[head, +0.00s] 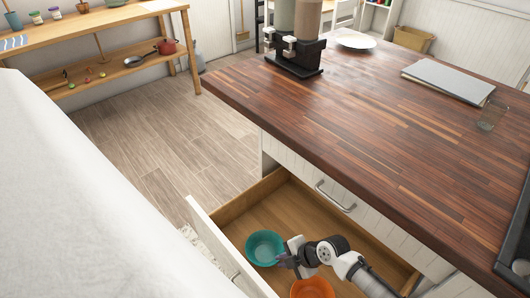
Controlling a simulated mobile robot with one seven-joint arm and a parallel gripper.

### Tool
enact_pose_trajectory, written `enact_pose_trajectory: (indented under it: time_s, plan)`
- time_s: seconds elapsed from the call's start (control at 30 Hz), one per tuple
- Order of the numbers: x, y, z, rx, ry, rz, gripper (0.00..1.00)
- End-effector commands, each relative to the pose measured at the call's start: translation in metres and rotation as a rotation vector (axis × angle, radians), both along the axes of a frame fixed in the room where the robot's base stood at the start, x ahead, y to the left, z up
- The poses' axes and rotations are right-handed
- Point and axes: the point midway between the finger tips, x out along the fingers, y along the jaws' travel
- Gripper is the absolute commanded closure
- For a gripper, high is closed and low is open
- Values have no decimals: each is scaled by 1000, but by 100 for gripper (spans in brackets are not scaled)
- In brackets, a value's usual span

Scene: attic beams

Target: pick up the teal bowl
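The teal bowl (263,247) sits upright in the open wooden drawer (273,205), toward its front left part. My gripper (287,261) is right beside the bowl's right rim, over the drawer. Its fingers point left toward the bowl. I cannot tell whether they touch the rim or how far apart they are. The inside of the bowl looks empty.
An orange bowl (312,288) lies below my gripper in the drawer, partly cut off by the frame. The wooden countertop (350,110) overhangs the drawer's back right. The drawer's white front panel (222,243) stands at the left. A white surface (70,200) fills the left foreground.

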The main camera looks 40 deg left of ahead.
Motion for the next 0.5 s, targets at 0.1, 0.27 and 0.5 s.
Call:
enact_pose_trajectory:
  time_s: [0.1, 0.27, 0.5]
  plan:
    - [-2, 4, -5, -1, 1, 0, 89]
    - [-9, 16, -19, -2, 1, 2, 89]
    - [-13, 30, -43, -1, 0, -1, 89]
